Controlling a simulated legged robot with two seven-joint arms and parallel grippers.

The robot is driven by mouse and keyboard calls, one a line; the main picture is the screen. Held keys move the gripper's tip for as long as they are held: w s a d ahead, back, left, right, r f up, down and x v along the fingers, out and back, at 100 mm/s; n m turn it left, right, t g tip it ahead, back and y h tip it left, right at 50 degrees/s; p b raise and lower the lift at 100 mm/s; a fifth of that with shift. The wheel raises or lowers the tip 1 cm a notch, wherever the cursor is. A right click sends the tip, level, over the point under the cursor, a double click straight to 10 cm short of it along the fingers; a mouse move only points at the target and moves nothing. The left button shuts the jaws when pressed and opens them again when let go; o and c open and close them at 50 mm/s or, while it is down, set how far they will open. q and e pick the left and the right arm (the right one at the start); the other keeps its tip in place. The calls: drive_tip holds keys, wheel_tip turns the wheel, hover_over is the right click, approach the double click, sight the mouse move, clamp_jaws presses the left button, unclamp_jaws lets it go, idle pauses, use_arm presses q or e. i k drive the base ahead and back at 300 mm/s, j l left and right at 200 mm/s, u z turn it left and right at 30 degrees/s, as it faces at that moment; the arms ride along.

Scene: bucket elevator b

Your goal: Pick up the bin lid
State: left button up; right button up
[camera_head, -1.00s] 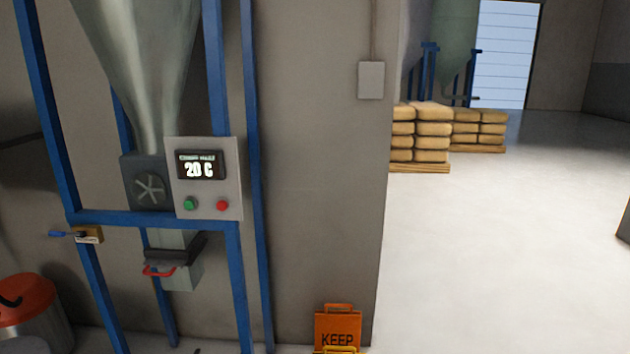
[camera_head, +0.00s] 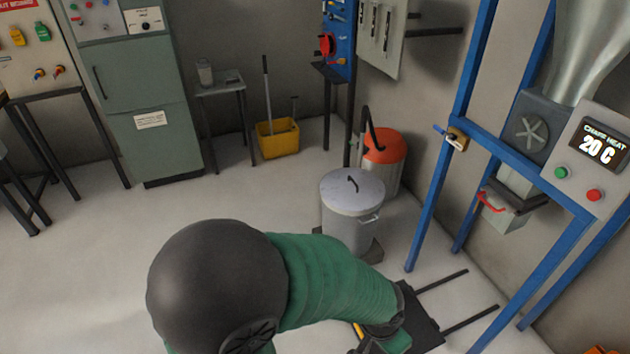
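The bin lid (camera_head: 340,200) is a round grey metal lid with a small dark handle on top. It sits on the grey metal bin (camera_head: 345,233), which has a side handle and stands on the floor near the middle of the view. My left gripper (camera_head: 483,289) is at the lower right, below and to the right of the bin and apart from the lid. Its two thin dark fingers are spread, with nothing between them. My green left arm covers part of the floor in front of the bin. My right gripper is out of view.
An orange-topped drum (camera_head: 384,146) with a black hose stands right behind the bin. The blue frame (camera_head: 433,200) with a hopper and control box (camera_head: 596,160) rises at the right. A yellow bucket (camera_head: 278,138) stands at the back.

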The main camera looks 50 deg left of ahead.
sight(353, 190)
drive_tip(key=u, duration=1.5)
drive_tip(key=i+j, duration=0.3)
drive_tip(key=i, duration=0.2)
drive_tip(key=i+j, duration=0.25)
drive_tip(key=i, duration=0.2)
drive_tip(key=i+j, duration=0.3)
drive_tip(key=i, duration=0.2)
drive_tip(key=i+j, duration=0.25)
drive_tip(key=i, duration=0.25)
drive_tip(key=i+j, duration=0.3)
drive_tip(key=i, duration=0.15)
drive_tip(key=i+j+u, duration=0.1)
drive_tip(key=i+j, duration=0.2)
drive_tip(key=i, duration=0.2)
